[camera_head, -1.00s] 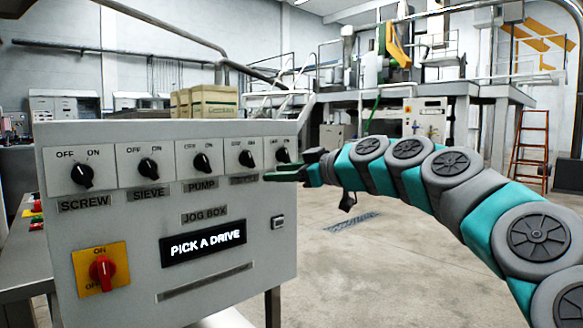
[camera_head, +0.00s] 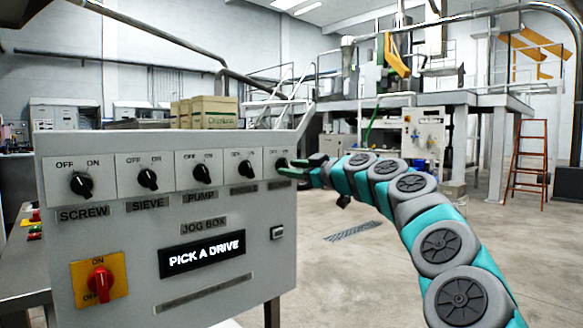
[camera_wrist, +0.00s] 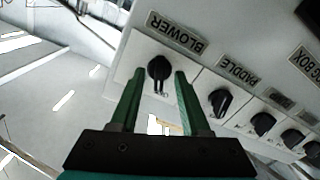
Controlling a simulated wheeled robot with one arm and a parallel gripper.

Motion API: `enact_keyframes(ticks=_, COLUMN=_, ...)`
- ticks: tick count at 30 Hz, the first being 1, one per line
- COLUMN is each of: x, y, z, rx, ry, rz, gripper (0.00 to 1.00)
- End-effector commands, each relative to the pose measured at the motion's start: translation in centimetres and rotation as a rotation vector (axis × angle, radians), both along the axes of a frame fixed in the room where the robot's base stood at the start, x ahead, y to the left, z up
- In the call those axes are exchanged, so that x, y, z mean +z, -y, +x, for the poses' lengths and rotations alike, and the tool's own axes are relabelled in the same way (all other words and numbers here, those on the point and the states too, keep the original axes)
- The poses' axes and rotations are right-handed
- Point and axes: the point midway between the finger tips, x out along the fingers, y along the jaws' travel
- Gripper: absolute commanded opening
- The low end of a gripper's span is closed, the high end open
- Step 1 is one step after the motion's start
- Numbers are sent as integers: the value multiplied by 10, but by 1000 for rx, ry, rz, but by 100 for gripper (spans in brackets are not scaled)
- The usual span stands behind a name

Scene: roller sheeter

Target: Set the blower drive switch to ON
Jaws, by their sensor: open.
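The blower switch is a black rotary knob (camera_wrist: 159,68) under the BLOWER label (camera_wrist: 177,33) in the wrist view. It also shows at the right end of the switch row in the head view (camera_head: 281,163), partly covered by my gripper. My gripper (camera_wrist: 157,76) is open, with its two green fingers on either side of the blower knob. I cannot tell if they touch it. In the head view my gripper (camera_head: 288,170) is at the panel's right edge. The knob's pointer direction against ON and OFF is not clear.
The paddle knob (camera_wrist: 220,101) is close beside the right finger. The screw (camera_head: 81,184), sieve (camera_head: 148,179) and pump (camera_head: 202,174) knobs continue the row. A display (camera_head: 202,254) reads PICK A DRIVE. A red switch (camera_head: 100,280) sits lower left. Open floor lies right of the panel.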

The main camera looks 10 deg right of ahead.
Motion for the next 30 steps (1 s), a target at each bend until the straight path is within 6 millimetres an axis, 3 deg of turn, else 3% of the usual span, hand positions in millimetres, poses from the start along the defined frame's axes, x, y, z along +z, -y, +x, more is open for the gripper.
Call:
enact_keyframes(ticks=13, x=1, y=-3, z=6, rx=-1, ry=1, rz=1, gripper=46)
enact_keyframes(ticks=25, x=1, y=-3, z=6, rx=-1, ry=1, rz=1, gripper=1)
enact_keyframes(ticks=30, x=0, y=-3, z=6, rx=-1, ry=1, rz=1, gripper=0)
